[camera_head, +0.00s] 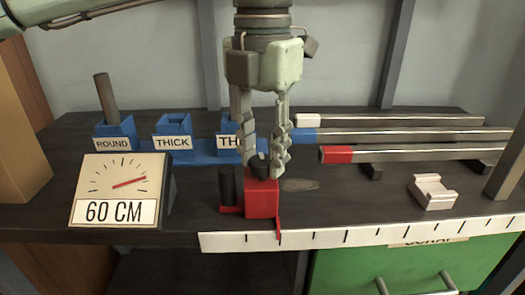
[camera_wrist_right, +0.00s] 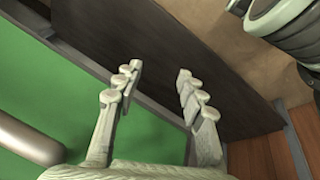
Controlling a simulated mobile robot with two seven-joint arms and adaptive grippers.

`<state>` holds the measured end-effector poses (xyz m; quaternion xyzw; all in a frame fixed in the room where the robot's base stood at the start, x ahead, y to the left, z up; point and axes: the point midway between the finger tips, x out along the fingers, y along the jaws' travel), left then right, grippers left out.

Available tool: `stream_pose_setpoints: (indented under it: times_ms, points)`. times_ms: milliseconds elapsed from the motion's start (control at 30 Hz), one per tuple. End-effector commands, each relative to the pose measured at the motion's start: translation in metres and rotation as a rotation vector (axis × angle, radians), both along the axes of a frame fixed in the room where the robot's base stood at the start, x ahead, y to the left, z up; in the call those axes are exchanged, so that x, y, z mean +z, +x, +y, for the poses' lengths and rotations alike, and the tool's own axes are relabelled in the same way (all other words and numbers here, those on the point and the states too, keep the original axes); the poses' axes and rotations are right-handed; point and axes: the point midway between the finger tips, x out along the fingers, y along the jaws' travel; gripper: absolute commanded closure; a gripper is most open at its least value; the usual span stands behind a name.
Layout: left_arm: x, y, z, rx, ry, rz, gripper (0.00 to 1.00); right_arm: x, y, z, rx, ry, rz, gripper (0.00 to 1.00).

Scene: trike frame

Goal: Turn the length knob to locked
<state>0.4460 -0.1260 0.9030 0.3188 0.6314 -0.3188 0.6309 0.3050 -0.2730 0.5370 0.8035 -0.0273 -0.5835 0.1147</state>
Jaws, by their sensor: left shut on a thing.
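A red block (camera_head: 262,200) stands at the front edge of the dark bench, with a small black knob (camera_head: 260,166) on its top. My left gripper (camera_head: 264,168) points down over the block and is shut on the black knob, one finger on each side. The fingers partly hide the knob, and no lock marking is readable. A short black upright cylinder (camera_head: 228,186) stands just left of the block on a red base. My right gripper (camera_wrist_right: 155,95) shows only in the right wrist view, its fingers apart with nothing between them.
A dial display (camera_head: 122,190) reading 60 CM stands left of the block. Blue holders (camera_head: 115,132) labelled ROUND and THICK are behind it. Long bars (camera_head: 420,152) lie at the right, near a pale notched block (camera_head: 432,192). A white ruler strip (camera_head: 360,235) runs along the front edge.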

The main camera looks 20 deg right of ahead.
Motion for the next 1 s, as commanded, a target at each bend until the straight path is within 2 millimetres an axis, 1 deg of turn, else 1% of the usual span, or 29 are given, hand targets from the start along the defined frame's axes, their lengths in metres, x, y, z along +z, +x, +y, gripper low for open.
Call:
stream_pose_setpoints:
  times_ms: [467,800,1000]
  points:
    - [0.001,0.001,-0.001,-0.452,-0.003,-0.003,0.97,0.000,0.000,0.000,0.001,0.000,0.002,0.60]
    - [0.001,0.000,-0.001,-0.775,-0.003,-0.003,0.97,-0.009,0.000,-0.001,0.002,0.002,0.014,0.60]
    - [0.002,0.001,-0.001,-0.965,-0.002,-0.004,0.97,-0.011,0.003,0.001,0.005,0.005,0.010,0.60]
